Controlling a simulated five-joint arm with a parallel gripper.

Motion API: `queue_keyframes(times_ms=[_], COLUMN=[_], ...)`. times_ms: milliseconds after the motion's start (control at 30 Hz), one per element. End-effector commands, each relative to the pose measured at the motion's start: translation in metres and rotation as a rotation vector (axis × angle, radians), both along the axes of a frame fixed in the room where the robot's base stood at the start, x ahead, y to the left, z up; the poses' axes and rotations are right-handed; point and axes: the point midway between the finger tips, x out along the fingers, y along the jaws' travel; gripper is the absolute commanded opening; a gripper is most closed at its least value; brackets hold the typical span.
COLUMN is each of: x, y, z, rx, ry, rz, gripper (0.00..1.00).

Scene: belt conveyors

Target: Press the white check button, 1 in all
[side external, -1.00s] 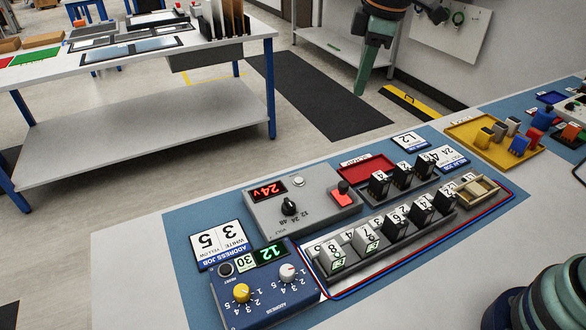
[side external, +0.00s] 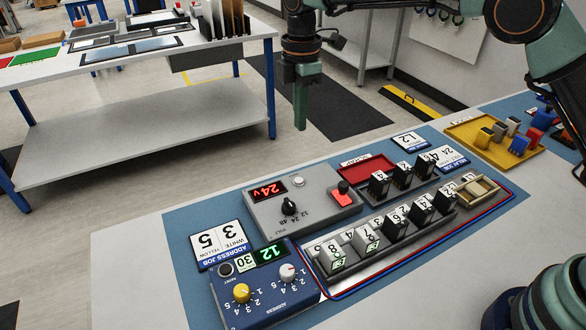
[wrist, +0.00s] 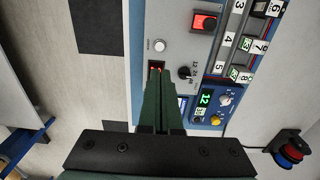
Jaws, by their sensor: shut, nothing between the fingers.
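The white check button (side external: 298,181) is a small round cap on top of the grey voltage box (side external: 322,208), right of its red 24V display (side external: 268,190). In the wrist view the white button (wrist: 159,45) shows clear, just beyond my fingertips. My gripper (side external: 300,127) points down, shut and empty, high above the far side of the box and apart from it. In the wrist view my gripper (wrist: 156,76) partly covers the red display.
A black knob (side external: 289,207) and a red rocker switch (side external: 342,195) share the box. A blue address box (side external: 262,290) stands in front. A rail of numbered modules (side external: 395,227) lies to the right, with a red tray (side external: 367,169) behind.

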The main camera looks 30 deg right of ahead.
Motion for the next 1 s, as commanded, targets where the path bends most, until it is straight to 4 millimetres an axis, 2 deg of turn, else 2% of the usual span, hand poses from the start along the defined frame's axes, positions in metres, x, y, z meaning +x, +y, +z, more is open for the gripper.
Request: queue_keyframes(times_ms=[167, 333, 800, 1000], x=[0.000, -0.001, -0.001, -0.001], y=[0.000, -0.001, -0.001, -0.001], z=[-0.001, -0.016, -0.105, -0.131], rx=[0.000, -0.001, -0.001, -0.001], ry=[0.000, 0.003, 0.004, 0.002], rz=[-0.002, -0.002, -0.003, -0.003], gripper=[0.00, 0.00, 0.00, 0.00])
